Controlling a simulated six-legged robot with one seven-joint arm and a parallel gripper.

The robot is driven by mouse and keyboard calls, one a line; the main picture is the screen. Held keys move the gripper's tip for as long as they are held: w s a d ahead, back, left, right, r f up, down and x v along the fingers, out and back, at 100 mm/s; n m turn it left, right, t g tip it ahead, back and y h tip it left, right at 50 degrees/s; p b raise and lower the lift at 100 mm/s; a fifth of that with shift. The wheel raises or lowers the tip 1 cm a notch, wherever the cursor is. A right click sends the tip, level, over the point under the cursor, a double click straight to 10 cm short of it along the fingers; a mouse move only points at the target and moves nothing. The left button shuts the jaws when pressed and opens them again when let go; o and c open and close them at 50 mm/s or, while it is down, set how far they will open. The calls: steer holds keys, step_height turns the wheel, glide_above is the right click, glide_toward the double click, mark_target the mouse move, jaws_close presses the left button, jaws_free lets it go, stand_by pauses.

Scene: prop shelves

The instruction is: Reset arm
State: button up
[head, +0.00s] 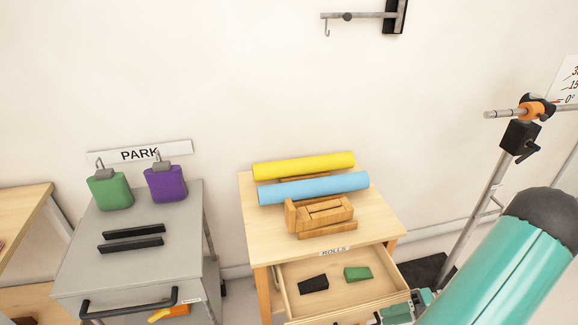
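My teal arm with a dark rounded joint fills the lower right of the head view. What looks like my gripper (418,302) shows only in part at the bottom edge, by the right front of the open drawer (330,283). Its fingers are not clear, so I cannot tell whether it is open or shut. A green piece (396,314) shows beside it; I cannot tell whether it is held. A black wedge (313,284) and a green wedge (357,273) lie in the drawer.
The wooden table (372,225) bears a yellow roll (303,165), a blue roll (313,188) and wooden blocks (320,214). A grey cart (90,266) with green (110,191) and purple (165,184) items stands left. A metal stand (486,205) rises right.

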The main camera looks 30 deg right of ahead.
steer(key=w+a+r+n+g+h, duration=0.2)
steer(key=w+a+r+g+h, duration=0.2)
steer(key=w+a+r, duration=0.3)
steer(key=w+a+r+n+g+h, duration=0.2)
steer(key=w+a+r+g+h, duration=0.15)
steer(key=r, duration=0.55)
steer(key=a+r+n+t+h, duration=0.2)
steer(key=a+r+t+h, duration=0.3)
steer(key=a+r, duration=0.9)
steer(key=a+t, duration=0.1)
steer(key=a, duration=0.2)
steer(key=shift+w+a, duration=0.15)
steer(key=shift+w, duration=0.05)
steer(key=shift+t, duration=0.25)
